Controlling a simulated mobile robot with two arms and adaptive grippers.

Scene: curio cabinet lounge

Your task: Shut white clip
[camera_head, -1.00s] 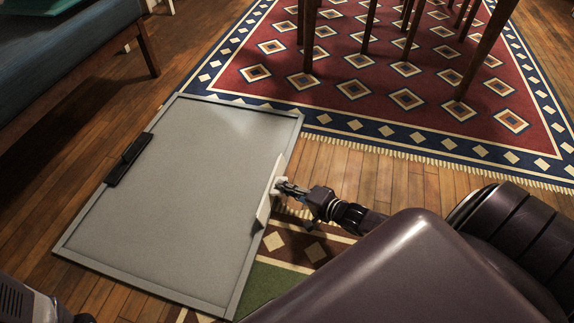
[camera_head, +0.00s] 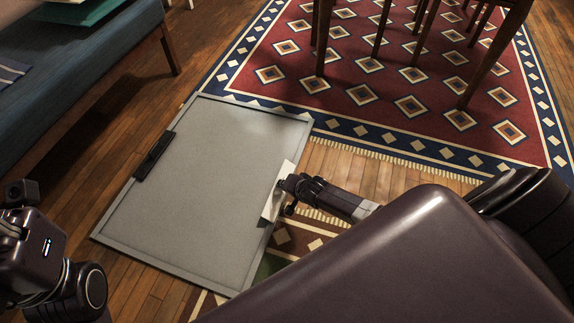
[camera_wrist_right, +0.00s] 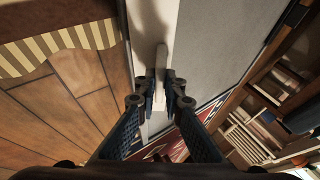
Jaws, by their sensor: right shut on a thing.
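The white clip (camera_head: 284,177) is a pale strip on the right edge of a flat grey framed board (camera_head: 205,180) in the head view. My right gripper (camera_head: 283,184) is at the clip's outer side. In the right wrist view, the two fingers of my right gripper (camera_wrist_right: 161,90) are closed around a narrow white lever (camera_wrist_right: 161,62) of the clip, with the white strip (camera_wrist_right: 152,20) behind it. Whether the clip is pressed flat on the board cannot be told. Part of my left arm shows at the left edge of the head view; its fingertips are not visible.
A black clip (camera_head: 155,156) sits on the board's left edge. A blue-cushioned bench (camera_head: 80,75) stands at upper left. Dark table legs stand on the red patterned rug (camera_head: 400,90) beyond the board. Bare wooden floor lies left of the board.

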